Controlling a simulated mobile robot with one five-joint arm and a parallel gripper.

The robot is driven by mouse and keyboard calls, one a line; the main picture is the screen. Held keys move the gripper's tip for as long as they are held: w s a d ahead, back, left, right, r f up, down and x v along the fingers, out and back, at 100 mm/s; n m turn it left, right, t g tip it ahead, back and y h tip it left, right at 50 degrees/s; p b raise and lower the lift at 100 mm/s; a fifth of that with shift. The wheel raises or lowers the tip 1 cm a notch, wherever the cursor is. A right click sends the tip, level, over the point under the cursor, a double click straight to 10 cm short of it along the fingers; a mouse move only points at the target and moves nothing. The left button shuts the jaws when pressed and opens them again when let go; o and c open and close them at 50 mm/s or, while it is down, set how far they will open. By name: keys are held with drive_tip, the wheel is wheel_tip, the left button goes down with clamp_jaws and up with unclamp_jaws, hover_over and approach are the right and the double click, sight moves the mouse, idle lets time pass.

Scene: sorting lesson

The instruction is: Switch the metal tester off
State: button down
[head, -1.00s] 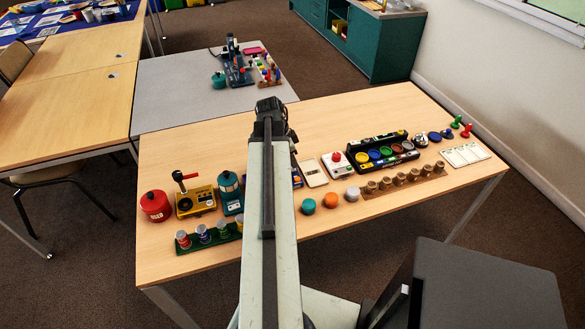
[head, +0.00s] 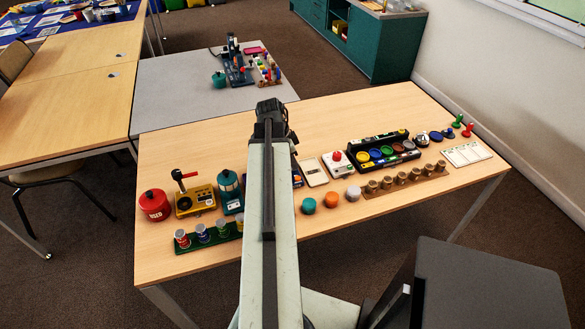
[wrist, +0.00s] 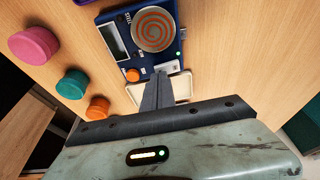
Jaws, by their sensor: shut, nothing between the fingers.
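The metal tester (wrist: 145,45) is a blue box in the wrist view, with a round pad bearing a copper spiral, a grey display and an orange knob. A small green light shows at its right side. My gripper (wrist: 161,77) is shut and empty, its tips over the tester's near edge, by a pale panel. I cannot tell whether they touch it. The fingers hide part of that edge.
A cream tray (wrist: 182,89) lies under and beside my fingers. Pink (wrist: 33,45), teal (wrist: 72,84) and orange (wrist: 97,107) pieces stand left of the tester. Bare tabletop lies behind the row.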

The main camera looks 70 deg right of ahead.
drive_tip(key=shift+f, duration=0.25)
drive_tip(key=shift+r, duration=0.15)
wheel_tip(320, 180, up, 7)
drive_tip(key=p, duration=0.6)
drive_tip(key=shift+p, duration=0.4)
